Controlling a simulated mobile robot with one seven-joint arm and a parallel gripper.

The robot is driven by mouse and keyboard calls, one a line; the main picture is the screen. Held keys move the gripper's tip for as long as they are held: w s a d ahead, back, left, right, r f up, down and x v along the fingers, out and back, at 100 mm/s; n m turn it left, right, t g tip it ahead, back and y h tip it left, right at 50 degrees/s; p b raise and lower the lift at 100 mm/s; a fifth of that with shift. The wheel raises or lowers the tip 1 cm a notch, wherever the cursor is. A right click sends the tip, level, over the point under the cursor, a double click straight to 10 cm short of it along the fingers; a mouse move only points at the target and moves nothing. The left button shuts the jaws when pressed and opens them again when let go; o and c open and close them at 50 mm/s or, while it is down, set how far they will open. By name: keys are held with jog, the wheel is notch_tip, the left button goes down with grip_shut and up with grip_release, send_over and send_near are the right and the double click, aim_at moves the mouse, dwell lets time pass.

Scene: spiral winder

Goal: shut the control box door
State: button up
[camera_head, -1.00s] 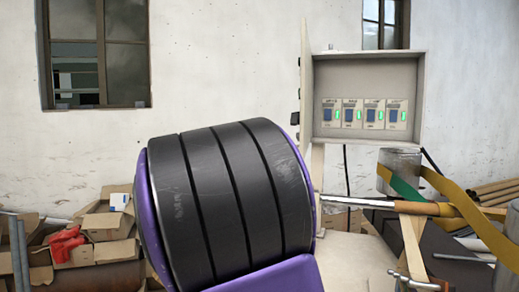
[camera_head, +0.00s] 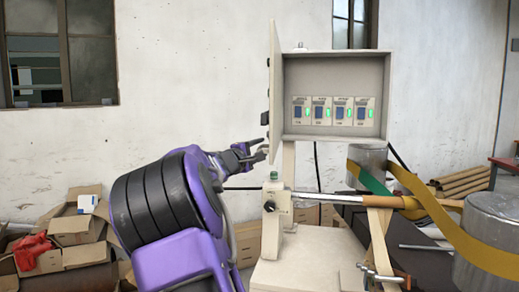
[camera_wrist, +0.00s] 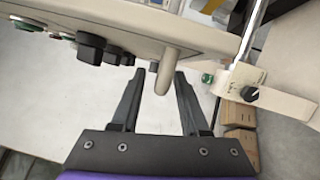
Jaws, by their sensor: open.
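The control box (camera_head: 335,65) stands open, showing several switches with green lights inside. Its door (camera_head: 274,80) hangs open on the box's left side and is seen nearly edge-on, with dark knobs on its outer face. In the wrist view the beige door (camera_wrist: 140,28) crosses the top, with dark knobs and a beige handle-like peg (camera_wrist: 166,72). My gripper (camera_head: 262,149) is open just below and left of the door's lower edge. In the wrist view my gripper's fingertips (camera_wrist: 159,76) lie either side of the peg; contact cannot be told.
A beige stand with a black knob (camera_head: 283,205) is below the box. Cardboard boxes (camera_head: 75,230) lie at the left. The wall area left of the door is clear.

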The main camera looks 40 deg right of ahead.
grip_shut()
dwell(1.4)
